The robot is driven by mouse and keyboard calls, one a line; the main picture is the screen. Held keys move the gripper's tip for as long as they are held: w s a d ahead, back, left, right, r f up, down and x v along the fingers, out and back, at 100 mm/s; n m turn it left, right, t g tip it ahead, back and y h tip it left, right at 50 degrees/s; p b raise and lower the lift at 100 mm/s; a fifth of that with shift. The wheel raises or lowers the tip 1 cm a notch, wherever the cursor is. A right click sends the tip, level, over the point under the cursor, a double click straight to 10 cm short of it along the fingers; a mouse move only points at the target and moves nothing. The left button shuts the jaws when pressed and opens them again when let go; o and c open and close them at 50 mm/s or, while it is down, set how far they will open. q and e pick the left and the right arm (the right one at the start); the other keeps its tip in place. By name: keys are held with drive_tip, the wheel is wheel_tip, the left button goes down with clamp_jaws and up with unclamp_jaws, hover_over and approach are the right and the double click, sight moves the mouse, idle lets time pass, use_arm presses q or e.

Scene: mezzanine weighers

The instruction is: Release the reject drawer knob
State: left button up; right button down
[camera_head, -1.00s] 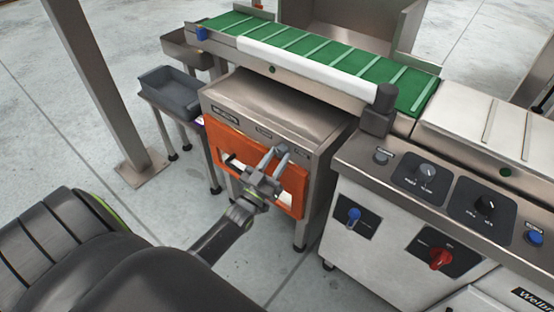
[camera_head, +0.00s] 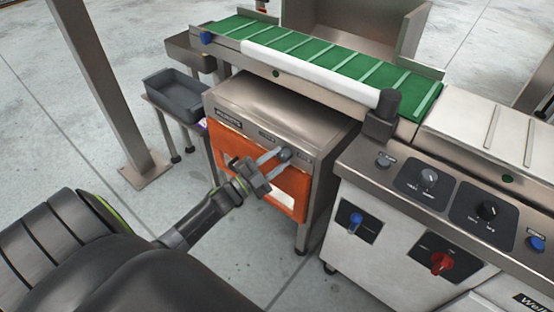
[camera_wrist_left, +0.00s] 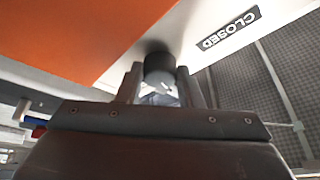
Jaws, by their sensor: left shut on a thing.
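The reject unit (camera_head: 270,105) is a steel cabinet with an orange front panel (camera_head: 230,150) under the conveyor. A dark round knob (camera_head: 286,153) sits on the steel strip above the orange panel. My left gripper (camera_head: 279,157) reaches it from the front left and is shut on it. In the left wrist view the knob (camera_wrist_left: 160,66) stands between my two fingers, which partly hide it. A CLOSED label (camera_wrist_left: 228,29) lies to its right on the pale strip. My right gripper is not in view.
The green conveyor (camera_head: 330,60) runs above the cabinet. A control cabinet (camera_head: 385,225) with knobs and switches stands close on the right. A grey tray (camera_head: 175,95) on a stand and a steel post (camera_head: 110,90) are on the left. Floor in front is clear.

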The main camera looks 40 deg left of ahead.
use_arm(q)
drive_tip(key=shift+a+r+m+g+h+p, duration=0.15)
drive_tip(key=shift+m+g+h+p, duration=0.25)
drive_tip(key=shift+m, duration=1.2)
drive_tip(key=shift+r+m+g+p, duration=0.1)
drive_tip(key=shift+m+g+p, duration=0.45)
drive_tip(key=shift+m, duration=0.45)
drive_tip(key=shift+m+g, duration=0.35)
drive_tip(key=shift+m, duration=0.25)
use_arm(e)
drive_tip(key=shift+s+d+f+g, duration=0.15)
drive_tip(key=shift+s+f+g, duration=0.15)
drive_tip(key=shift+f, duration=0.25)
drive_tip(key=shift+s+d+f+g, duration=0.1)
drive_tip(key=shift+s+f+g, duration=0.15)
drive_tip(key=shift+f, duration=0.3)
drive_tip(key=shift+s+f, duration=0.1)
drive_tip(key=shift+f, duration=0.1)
use_arm(q)
drive_tip(key=o, duration=1)
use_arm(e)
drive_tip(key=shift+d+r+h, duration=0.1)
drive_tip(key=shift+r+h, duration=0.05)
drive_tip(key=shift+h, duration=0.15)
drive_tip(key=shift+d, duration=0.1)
